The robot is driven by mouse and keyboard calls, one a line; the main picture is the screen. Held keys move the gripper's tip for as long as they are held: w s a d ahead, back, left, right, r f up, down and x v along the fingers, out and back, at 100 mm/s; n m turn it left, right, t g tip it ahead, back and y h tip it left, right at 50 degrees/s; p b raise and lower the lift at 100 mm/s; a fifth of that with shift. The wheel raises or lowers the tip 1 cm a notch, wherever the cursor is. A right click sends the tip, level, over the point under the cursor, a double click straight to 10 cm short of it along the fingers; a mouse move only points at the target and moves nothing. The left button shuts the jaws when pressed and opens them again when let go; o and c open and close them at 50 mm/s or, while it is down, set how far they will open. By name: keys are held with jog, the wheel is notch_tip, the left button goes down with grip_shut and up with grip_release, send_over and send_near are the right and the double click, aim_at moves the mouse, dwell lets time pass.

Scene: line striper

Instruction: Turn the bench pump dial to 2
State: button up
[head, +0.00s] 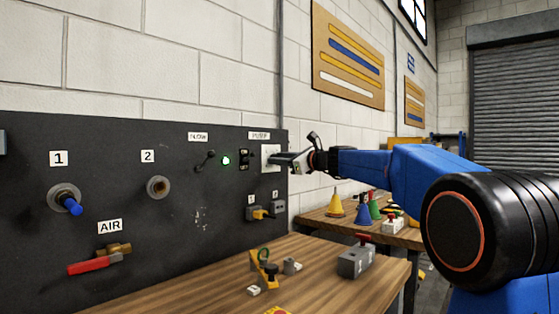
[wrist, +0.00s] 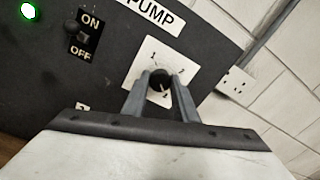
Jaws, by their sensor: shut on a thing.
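The pump dial is a black round knob (wrist: 159,84) on a white square plate (wrist: 150,58) under the PUMP label (wrist: 147,14) in the wrist view. The plate also shows at the right end of the dark panel in the head view (head: 270,152). My gripper (wrist: 159,92) has one finger on each side of the knob and is shut on it. A light pointer mark on the knob faces down and to the right in the wrist view. The numbers on the plate are small and partly hidden by the knob and fingers, so the setting is hard to read.
An ON/OFF switch (wrist: 80,35) and a lit green lamp (head: 226,160) are left of the dial. A wall socket (wrist: 235,82) is to its right. Below stands a wooden bench (head: 330,262) with a grey box (head: 355,262). Cones (head: 335,207) stand on another table behind.

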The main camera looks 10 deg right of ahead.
jog(key=shift+f+n+y, duration=0.15)
jog(key=shift+n+y, duration=0.05)
jog(key=shift+n, duration=4.15)
jog(key=shift+f+n+y, duration=0.1)
jog(key=shift+n+y, duration=0.1)
jog(key=shift+n, duration=4.15)
jog(key=o, duration=1.1)
jog(key=shift+c, duration=0.2)
